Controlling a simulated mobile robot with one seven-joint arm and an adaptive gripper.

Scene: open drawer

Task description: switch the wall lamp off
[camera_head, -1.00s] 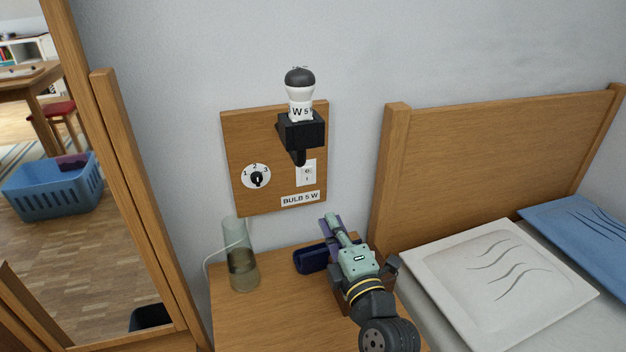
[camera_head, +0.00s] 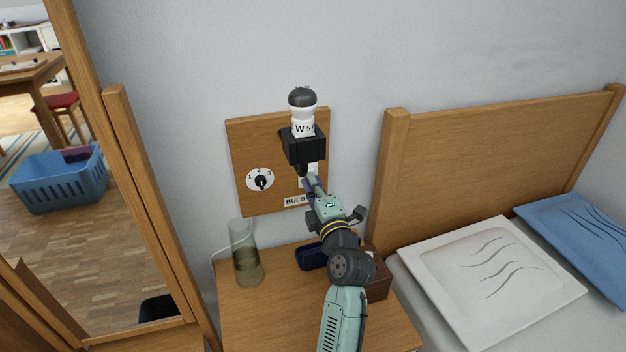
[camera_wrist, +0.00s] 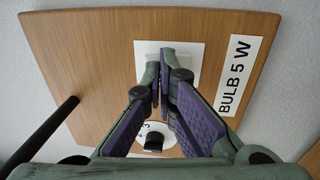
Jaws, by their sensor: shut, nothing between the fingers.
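The wall lamp (camera_head: 303,145) is a black socket box on a wooden wall board (camera_head: 238,190). It holds a white bulb with a dark grey top (camera_head: 302,102). The white switch plate (camera_head: 316,169) is below and right of the socket, mostly hidden behind my gripper in the head view. My gripper (camera_head: 311,181) is shut and empty, its tips in front of the plate. In the wrist view, the tips (camera_wrist: 161,66) overlap the switch plate (camera_wrist: 190,62) and hide its rocker. I cannot tell whether they touch it.
A numbered dial (camera_head: 260,180) is left of the switch, and a "BULB 5 W" label (camera_wrist: 238,75) is beside it. A glass vase (camera_head: 246,262), a dark blue case (camera_head: 311,257) and a brown box (camera_head: 378,284) stand on the bedside table (camera_head: 270,320). A bed headboard (camera_head: 490,150) rises at right.

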